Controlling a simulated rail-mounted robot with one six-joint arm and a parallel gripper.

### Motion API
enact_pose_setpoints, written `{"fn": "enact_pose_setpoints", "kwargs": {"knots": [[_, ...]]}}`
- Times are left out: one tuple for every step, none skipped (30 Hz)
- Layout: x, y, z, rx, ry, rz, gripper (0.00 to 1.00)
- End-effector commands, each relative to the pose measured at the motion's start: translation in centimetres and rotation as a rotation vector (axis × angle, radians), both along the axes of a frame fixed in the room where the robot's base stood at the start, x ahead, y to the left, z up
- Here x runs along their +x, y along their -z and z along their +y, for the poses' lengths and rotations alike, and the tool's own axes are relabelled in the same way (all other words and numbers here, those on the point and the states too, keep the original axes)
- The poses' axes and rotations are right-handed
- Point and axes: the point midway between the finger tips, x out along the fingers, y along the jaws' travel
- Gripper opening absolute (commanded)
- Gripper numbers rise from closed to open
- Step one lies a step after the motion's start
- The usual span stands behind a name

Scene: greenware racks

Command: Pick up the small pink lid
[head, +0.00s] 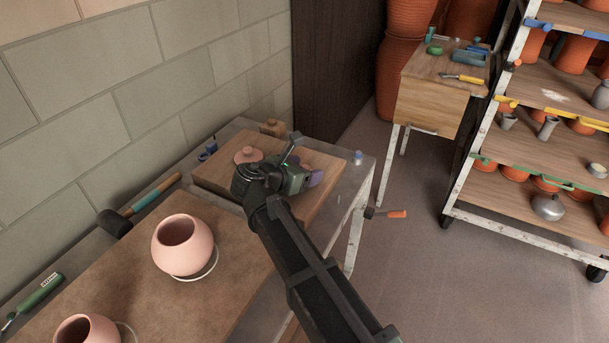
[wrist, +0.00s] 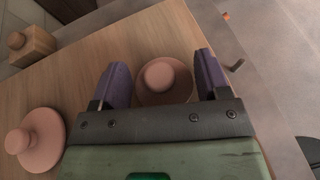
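My gripper (wrist: 161,64) is open, with one purple finger on each side of a round pink lid (wrist: 178,91) with a knob. Narrow gaps show between the lid and the fingers; I cannot tell their heights exactly. The lid's near edge is hidden by the gripper body. A second pink lid (wrist: 46,135) lies to the left, outside the fingers; it also shows in the head view (head: 247,154). Both lids are on a wooden board (wrist: 80,75). In the head view my gripper (head: 312,178) is over the board, and the lid between its fingers is hidden.
A small wooden block (wrist: 32,46) stands past the board's far left side. Two pink pots (head: 183,245) stand on the nearer worktop. A rack (head: 530,205) of pots stands right, beyond open floor.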

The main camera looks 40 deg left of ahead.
Motion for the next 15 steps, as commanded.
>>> {"fn": "enact_pose_setpoints", "kwargs": {"knots": [[-0.01,0.0,0.0,0.0,0.0,0.0,0.61],[-0.01,0.0,0.0,0.0,0.0,0.0,0.57],[-0.01,0.01,0.01,0.0,0.0,0.0,0.51],[-0.01,0.01,0.0,0.0,0.0,0.0,0.46],[-0.02,0.0,0.0,0.0,0.0,0.0,0.41],[-0.02,0.0,0.0,0.0,0.0,0.0,0.41],[-0.02,0.0,0.0,0.0,0.0,0.0,0.41],[-0.02,0.0,0.0,0.0,0.0,0.0,0.41],[-0.02,0.0,0.01,0.0,0.0,0.0,0.41],[-0.02,0.0,0.01,0.0,0.0,0.0,0.4],[-0.02,-0.02,0.01,0.0,0.0,0.0,0.4],[-0.02,-0.07,0.01,0.0,0.0,0.0,0.4],[-0.02,-0.15,0.01,0.0,0.0,0.0,0.4],[-0.02,-0.26,0.0,0.0,0.0,0.0,0.4],[-0.02,-0.47,0.01,0.0,0.0,0.0,0.4]]}}
